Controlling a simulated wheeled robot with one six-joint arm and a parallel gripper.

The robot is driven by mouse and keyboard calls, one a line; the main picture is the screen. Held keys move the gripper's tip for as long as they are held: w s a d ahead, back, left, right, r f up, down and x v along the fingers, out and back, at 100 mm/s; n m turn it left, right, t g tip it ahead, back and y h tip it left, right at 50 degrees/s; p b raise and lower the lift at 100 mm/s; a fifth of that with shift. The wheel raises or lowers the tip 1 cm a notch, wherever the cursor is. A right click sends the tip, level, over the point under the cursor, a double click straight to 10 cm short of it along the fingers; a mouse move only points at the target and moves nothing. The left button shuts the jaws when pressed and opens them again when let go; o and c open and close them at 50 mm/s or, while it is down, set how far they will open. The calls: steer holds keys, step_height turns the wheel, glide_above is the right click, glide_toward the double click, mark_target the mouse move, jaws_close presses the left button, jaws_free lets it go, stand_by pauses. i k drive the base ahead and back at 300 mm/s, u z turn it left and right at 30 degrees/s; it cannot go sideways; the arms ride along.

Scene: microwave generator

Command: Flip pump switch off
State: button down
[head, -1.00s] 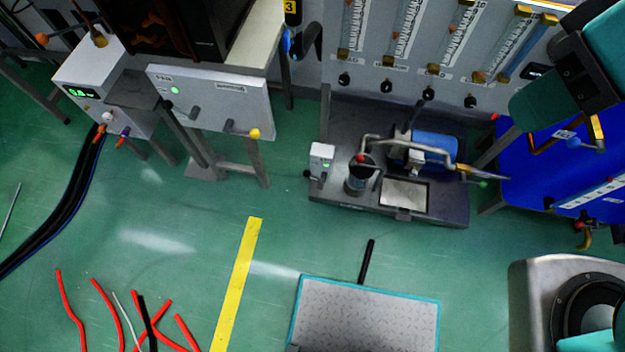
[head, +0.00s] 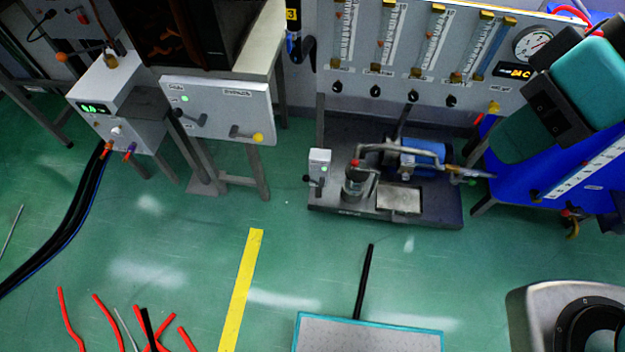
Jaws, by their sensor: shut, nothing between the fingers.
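The pump unit (head: 432,213) stands on a dark base on the floor, right of centre, with a blue motor (head: 418,150) and grey pipes. A black-knobbed lever (head: 308,179) sticks out to the left, low on this box. Nothing touches it. My teal and black arm links cross the upper right, well away from the box. My gripper is out of the picture.
A grey panel (head: 222,108) with a green lamp and two levers, one yellow-tipped, hangs at upper left. A flowmeter board (head: 395,72) with black knobs and a gauge stands behind the pump. Green floor (head: 310,245) in front of the pump is clear. Red hoses lie lower left.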

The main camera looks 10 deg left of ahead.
mark_target(306, 178)
steer(key=u, duration=1.1)
steer(key=i, duration=0.4)
steer(key=z, duration=0.5)
